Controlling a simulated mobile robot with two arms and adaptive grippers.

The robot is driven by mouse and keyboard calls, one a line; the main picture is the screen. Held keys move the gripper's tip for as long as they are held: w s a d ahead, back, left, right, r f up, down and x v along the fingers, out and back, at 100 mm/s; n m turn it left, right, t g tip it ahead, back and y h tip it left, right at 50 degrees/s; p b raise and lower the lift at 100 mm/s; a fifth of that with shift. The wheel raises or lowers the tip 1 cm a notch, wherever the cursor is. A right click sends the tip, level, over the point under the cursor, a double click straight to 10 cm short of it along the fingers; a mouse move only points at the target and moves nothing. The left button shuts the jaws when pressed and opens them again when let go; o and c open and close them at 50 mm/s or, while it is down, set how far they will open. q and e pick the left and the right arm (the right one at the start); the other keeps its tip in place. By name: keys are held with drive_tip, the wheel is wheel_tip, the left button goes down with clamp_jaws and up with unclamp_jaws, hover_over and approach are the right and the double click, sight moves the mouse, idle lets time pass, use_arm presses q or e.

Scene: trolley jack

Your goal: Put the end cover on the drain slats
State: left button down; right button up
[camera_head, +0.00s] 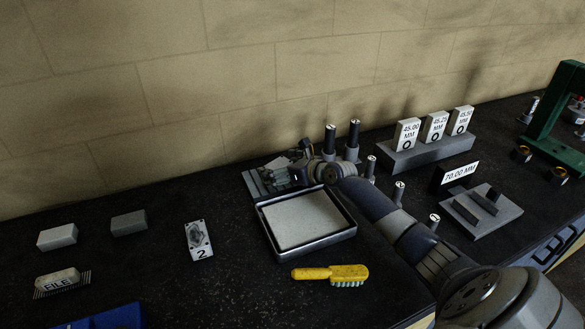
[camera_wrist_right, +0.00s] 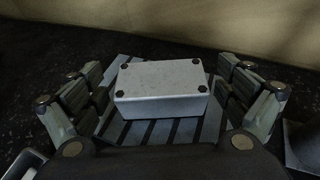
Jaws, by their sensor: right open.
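The end cover (camera_wrist_right: 162,90) is a pale grey block with dark screws at its corners. In the right wrist view it rests on the drain slats (camera_wrist_right: 187,131), a grey plate with dark parallel gaps. The slats also show in the head view (camera_head: 258,184), at the wall behind the tray. My right gripper (camera_wrist_right: 163,72) is open, with one finger on each side of the cover and a visible gap to it. In the head view the right gripper (camera_head: 294,170) is over the slats and hides much of the cover. My left gripper is not in view.
A tray with a pale pad (camera_head: 305,221) stands just in front of the slats. A yellow brush (camera_head: 330,274) lies in front. Grey blocks (camera_head: 57,237) and a card marked 2 (camera_head: 199,240) lie left.

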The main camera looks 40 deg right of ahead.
drive_tip(key=v, duration=1.1)
drive_tip(key=shift+s, duration=0.2)
drive_tip(key=shift+r, duration=0.1)
